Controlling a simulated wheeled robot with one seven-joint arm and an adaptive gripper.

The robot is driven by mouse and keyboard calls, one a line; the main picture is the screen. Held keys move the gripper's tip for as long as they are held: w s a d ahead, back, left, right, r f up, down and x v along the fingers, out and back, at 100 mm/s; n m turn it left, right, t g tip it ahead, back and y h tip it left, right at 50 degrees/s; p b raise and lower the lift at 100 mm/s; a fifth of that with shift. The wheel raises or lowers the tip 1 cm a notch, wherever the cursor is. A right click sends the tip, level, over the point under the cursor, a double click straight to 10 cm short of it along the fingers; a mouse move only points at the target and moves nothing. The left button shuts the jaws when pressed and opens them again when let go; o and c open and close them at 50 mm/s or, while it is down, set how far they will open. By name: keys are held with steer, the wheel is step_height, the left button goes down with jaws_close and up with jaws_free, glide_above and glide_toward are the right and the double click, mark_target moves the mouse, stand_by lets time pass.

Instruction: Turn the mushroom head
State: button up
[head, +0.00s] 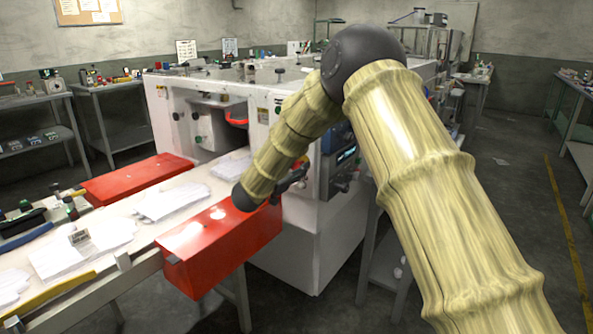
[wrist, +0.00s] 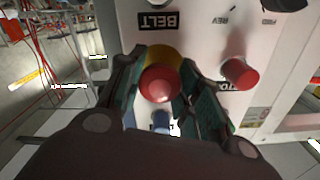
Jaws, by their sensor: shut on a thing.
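The mushroom head (wrist: 159,82) is a round red knob on a yellow collar, below an upside-down BELT label on a pale panel in the wrist view. My gripper (wrist: 158,92) has one dark finger with green pads on each side of it and is shut on it. In the head view my gripper (head: 296,178) is small and dark against the white machine (head: 310,235).
A second red button (wrist: 240,74) sits right of my gripper in the wrist view. A blue part (wrist: 161,122) shows between the fingers. In the head view, a red box-like guard (head: 218,246) and the conveyor (head: 140,222) with white film lie left of my gripper.

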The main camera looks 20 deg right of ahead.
steer(key=shift+m+b, duration=0.5)
steer(key=shift+m, duration=0.7)
steer(key=o, duration=1.1)
steer(key=v, duration=1.2)
